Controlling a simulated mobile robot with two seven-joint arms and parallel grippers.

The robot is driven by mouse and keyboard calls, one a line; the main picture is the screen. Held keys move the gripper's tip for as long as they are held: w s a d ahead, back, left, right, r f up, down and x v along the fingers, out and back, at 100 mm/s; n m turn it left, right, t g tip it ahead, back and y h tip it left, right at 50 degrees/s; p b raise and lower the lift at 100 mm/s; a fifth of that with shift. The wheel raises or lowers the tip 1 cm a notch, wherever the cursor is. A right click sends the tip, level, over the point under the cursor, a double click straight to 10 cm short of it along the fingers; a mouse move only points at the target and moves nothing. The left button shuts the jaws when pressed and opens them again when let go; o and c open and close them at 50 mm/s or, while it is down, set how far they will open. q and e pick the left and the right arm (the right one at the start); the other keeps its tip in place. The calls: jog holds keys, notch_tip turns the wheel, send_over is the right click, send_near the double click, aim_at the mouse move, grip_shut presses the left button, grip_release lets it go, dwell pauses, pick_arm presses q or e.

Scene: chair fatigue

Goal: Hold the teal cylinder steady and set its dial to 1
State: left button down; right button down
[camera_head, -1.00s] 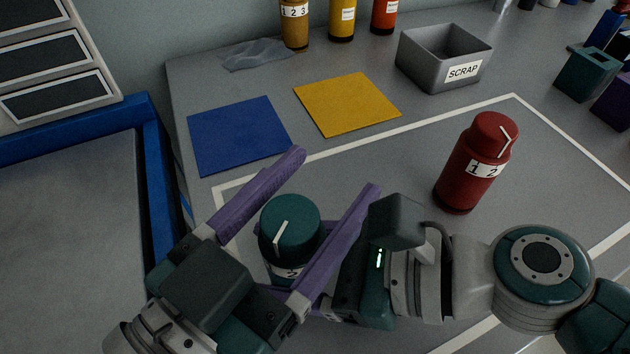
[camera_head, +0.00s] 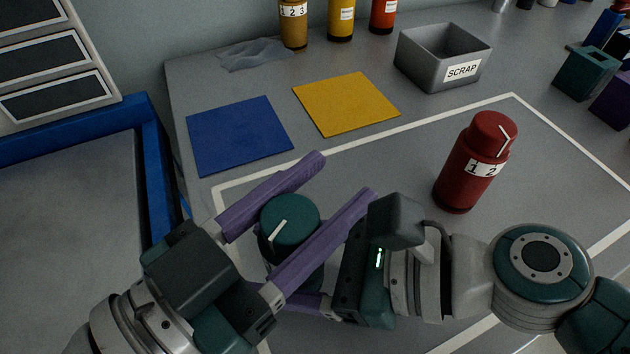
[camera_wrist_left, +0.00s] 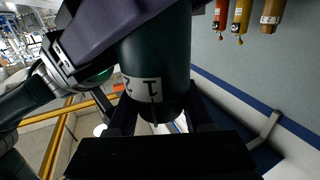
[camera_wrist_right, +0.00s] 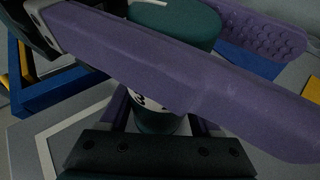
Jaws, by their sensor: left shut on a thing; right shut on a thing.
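The teal cylinder (camera_head: 314,277) stands upright on the table. Its round dial (camera_head: 292,215) has a white mark pointing to the lower left. My left gripper (camera_head: 345,177), from the lower left, is shut on the dial with its long purple fingers on both sides. My right gripper (camera_wrist_right: 158,122), its arm coming from the right, is shut on the cylinder's body below. A purple finger hides the label in the head view. The left wrist view shows the label (camera_wrist_left: 142,87) upside down, with 2 and 1. I cannot tell which number the mark meets.
A red bottle (camera_head: 473,165) with its own dial stands to the right. A blue mat (camera_head: 240,135), a yellow mat (camera_head: 346,104) and a grey SCRAP bin (camera_head: 420,75) lie behind. The table between the cylinder and red bottle is partly clear.

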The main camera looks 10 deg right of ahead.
pick_arm(q)
jog(key=shift+s+d+m+g+h, duration=0.1)
jog(key=shift+d+m+g+h, duration=0.05)
jog(key=shift+m+g+h, duration=0.55)
jog(key=shift+c, duration=1.5)
grip_release()
pick_arm(e)
grip_release()
pick_arm(q)
jog(key=v, duration=1.2)
